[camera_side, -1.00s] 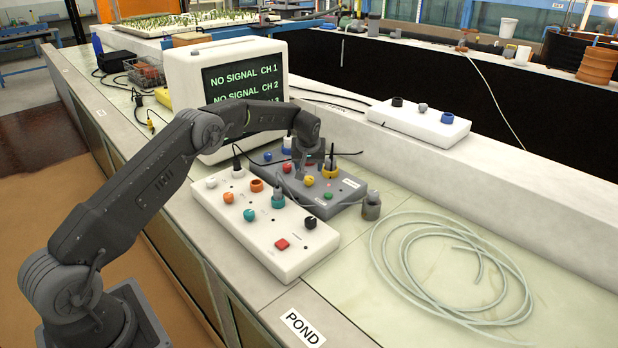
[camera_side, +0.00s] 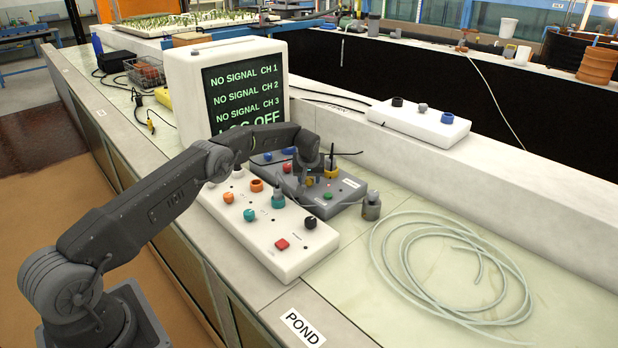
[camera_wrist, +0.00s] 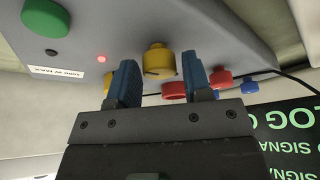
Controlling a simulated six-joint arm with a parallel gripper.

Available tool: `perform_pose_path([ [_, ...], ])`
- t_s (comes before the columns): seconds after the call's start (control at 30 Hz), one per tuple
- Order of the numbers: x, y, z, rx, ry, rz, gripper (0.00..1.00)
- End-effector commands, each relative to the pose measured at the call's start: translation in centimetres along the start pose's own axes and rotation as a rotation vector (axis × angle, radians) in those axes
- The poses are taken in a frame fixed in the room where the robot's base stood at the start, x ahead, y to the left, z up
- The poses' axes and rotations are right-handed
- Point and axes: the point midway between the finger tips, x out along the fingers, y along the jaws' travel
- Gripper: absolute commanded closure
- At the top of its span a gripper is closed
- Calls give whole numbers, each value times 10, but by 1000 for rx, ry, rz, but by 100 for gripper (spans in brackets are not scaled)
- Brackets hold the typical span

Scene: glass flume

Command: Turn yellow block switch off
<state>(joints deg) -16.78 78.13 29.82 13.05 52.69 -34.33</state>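A yellow knob (camera_wrist: 158,62) sits on the grey block (camera_wrist: 215,25), taken here as the yellow block switch. In the wrist view it shows between and just beyond the two blue-tipped fingers of my gripper (camera_wrist: 160,78), with a gap on either side. My gripper (camera_side: 308,178) is open and empty. In the side view it hangs low over the grey block (camera_side: 350,187) and hides much of the yellow knob. A small red light (camera_wrist: 101,59) glows on the block beside a white label.
A green knob (camera_wrist: 46,17), red knobs (camera_wrist: 221,78) and blue knobs share the grey block. A white control box (camera_side: 265,235) stands in front. The monitor (camera_side: 235,95) reads "NO SIGNAL" on three channels and "LOG OFF". Coiled tubing (camera_side: 450,270) lies to the right.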

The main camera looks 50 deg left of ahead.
Motion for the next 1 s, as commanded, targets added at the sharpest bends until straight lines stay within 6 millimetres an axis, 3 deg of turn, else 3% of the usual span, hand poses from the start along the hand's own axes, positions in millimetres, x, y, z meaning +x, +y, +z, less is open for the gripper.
perform_pose_path([
  [0.37, 0, 0, 0, 0, 0, 0, 91],
  [1.0, 1, 2, -1, -224, 6, -89, 91],
])
